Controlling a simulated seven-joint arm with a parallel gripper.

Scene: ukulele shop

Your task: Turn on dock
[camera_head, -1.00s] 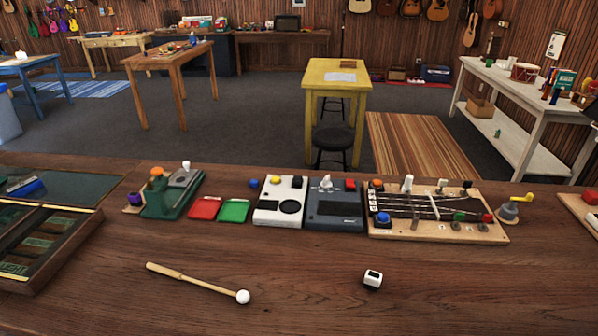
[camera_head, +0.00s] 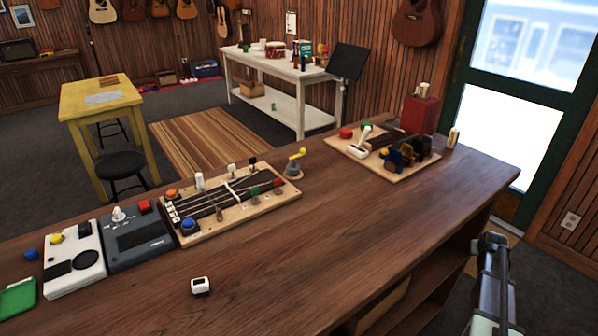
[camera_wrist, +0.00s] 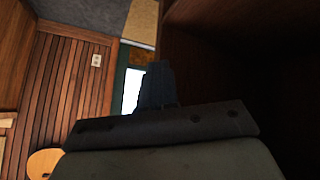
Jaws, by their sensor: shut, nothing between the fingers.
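Nothing in view is clearly labelled as the dock. Two control boxes stand side by side on the counter at the left of the head view: a white box (camera_head: 75,260) with a yellow button and black disc, and a dark grey box (camera_head: 137,240) with a pale knob and red button. A wooden board (camera_head: 235,205) with strings, pegs and a blue button lies to their right. My gripper (camera_wrist: 157,75) shows dark and shut in the wrist view, with nothing held. In the head view my arm is low at the right, beside the counter's end, well apart from the boxes.
A small white cube (camera_head: 200,286) lies on the counter (camera_head: 330,250). Open shelves (camera_head: 430,270) are under the counter near my arm.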

